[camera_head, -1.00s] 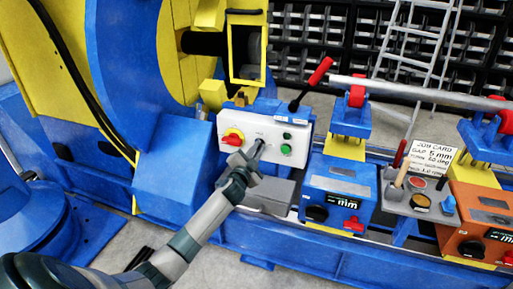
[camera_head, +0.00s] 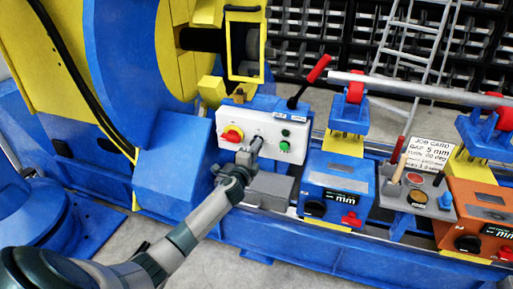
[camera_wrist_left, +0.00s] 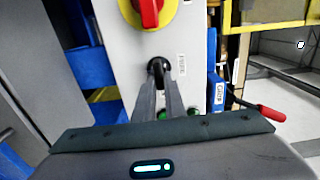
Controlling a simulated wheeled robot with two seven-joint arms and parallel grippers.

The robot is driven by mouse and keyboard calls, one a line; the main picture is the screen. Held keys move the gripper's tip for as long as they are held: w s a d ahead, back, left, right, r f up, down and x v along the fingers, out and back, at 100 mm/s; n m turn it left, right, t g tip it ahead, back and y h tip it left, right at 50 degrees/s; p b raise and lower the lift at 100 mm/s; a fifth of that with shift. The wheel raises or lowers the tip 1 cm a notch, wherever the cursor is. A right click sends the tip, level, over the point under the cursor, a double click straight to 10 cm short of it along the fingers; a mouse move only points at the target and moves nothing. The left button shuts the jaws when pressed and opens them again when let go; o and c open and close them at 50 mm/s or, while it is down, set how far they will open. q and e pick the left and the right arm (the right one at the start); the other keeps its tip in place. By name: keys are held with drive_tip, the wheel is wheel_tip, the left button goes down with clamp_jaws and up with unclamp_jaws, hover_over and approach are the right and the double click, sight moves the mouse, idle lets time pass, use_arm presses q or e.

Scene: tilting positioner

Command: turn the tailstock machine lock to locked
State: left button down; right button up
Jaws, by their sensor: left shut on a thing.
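The white control panel (camera_head: 262,133) stands on the blue machine, with a red knob on a yellow plate (camera_head: 232,134) at its left and green buttons (camera_head: 285,146) at its right. My left gripper (camera_head: 257,141) reaches the panel between them. In the left wrist view its fingers (camera_wrist_left: 159,80) are shut on a small black lock knob (camera_wrist_left: 158,66) on the panel face. The fingers hide part of the knob, and I cannot read which position it is in. My right gripper is not in view.
A red-handled lever (camera_head: 317,70) rises behind the panel's right end. A grey block (camera_head: 268,190) sits below the panel. A blue unit (camera_head: 337,185) and an orange unit (camera_head: 480,205) stand to the right. Grey floor (camera_head: 205,250) is open in front.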

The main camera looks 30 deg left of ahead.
use_arm(q)
drive_tip(key=shift+d+f, duration=0.1)
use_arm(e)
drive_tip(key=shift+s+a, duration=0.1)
use_arm(q)
drive_tip(key=c, duration=1.9)
unclamp_jaws()
drive_tip(key=shift+o, duration=0.4)
drive_tip(key=shift+s, duration=0.1)
drive_tip(key=v, duration=1.7)
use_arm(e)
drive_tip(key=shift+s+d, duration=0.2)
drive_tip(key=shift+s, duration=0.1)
use_arm(q)
drive_tip(key=shift+s+d, duration=0.1)
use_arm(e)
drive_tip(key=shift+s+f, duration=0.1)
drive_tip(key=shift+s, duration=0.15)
